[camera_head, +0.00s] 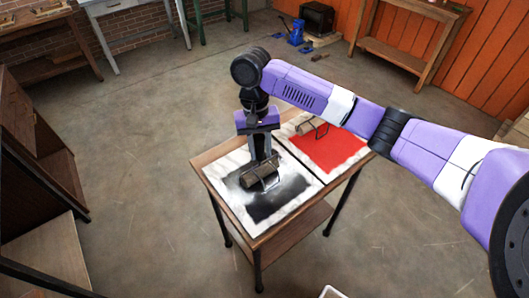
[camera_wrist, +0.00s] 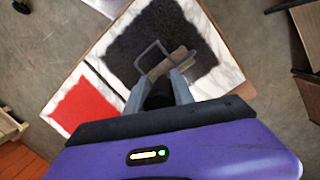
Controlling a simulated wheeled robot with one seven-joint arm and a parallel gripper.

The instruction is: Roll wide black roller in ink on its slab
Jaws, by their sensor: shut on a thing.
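My gripper (camera_head: 261,156) points down over the near-left slab and is shut on the handle of the wide roller (camera_head: 257,177). The roller has a brownish-grey drum and a bent wire frame. In the wrist view the roller (camera_wrist: 168,65) shows just beyond my gripper (camera_wrist: 160,88), with the dark handle between the fingers. The white marbled slab (camera_head: 225,178) carries a patch of black ink (camera_head: 281,204), which also shows in the wrist view (camera_wrist: 203,38). The roller is over the ink's upper-left part; I cannot tell whether it touches.
A second slab with red ink (camera_head: 330,150) lies beside it on the same small wooden table (camera_head: 275,228). Another roller (camera_head: 306,128) rests at that slab's far side. A wooden cabinet (camera_head: 40,150) stands at the left. Open floor surrounds the table.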

